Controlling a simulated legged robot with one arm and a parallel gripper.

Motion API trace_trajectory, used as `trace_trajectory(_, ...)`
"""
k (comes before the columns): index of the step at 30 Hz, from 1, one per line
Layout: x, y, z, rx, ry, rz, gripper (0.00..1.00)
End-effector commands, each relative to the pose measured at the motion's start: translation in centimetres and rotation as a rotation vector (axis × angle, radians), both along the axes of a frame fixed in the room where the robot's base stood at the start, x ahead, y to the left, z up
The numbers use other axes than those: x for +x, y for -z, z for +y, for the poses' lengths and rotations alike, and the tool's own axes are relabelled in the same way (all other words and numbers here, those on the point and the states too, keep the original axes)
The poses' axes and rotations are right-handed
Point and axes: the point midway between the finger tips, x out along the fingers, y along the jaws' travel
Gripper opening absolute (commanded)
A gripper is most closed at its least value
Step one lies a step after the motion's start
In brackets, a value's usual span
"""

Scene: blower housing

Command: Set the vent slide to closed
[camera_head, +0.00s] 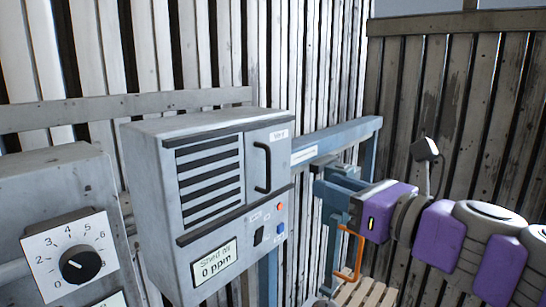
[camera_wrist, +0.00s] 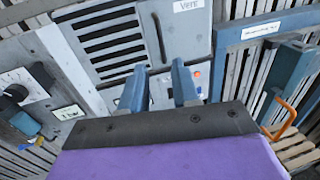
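The vent slide (camera_head: 278,155) is a grey panel marked "Vent" with a black vertical bar handle (camera_head: 262,167), on the right of the housing's front. It sits beside the dark louvre slots (camera_head: 209,180), which are uncovered. In the wrist view the slide (camera_wrist: 188,35) and its handle (camera_wrist: 162,38) show at the top. My gripper (camera_head: 325,182) is right of the housing in the head view. In the wrist view its two blue-grey fingers (camera_wrist: 158,68) are apart with nothing between them. They point towards the housing, just below the handle's lower end; the handle appears untouched.
The grey housing (camera_head: 160,200) carries a "0 ppm" display (camera_head: 214,262), a black switch and small buttons below the vent. A numbered dial (camera_head: 80,265) is at left. A blue frame (camera_head: 345,135) and an orange handle (camera_head: 350,255) stand at right, close to my gripper.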

Motion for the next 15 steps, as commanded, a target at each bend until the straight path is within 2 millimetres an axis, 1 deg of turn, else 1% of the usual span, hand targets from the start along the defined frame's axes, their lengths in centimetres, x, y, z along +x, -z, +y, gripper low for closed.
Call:
trace_trajectory(7,2.1,0.2,2.0,-0.005,-0.004,0.002,0.3)
trace_trajectory(15,5.5,0.3,4.9,-0.006,-0.005,0.004,0.3)
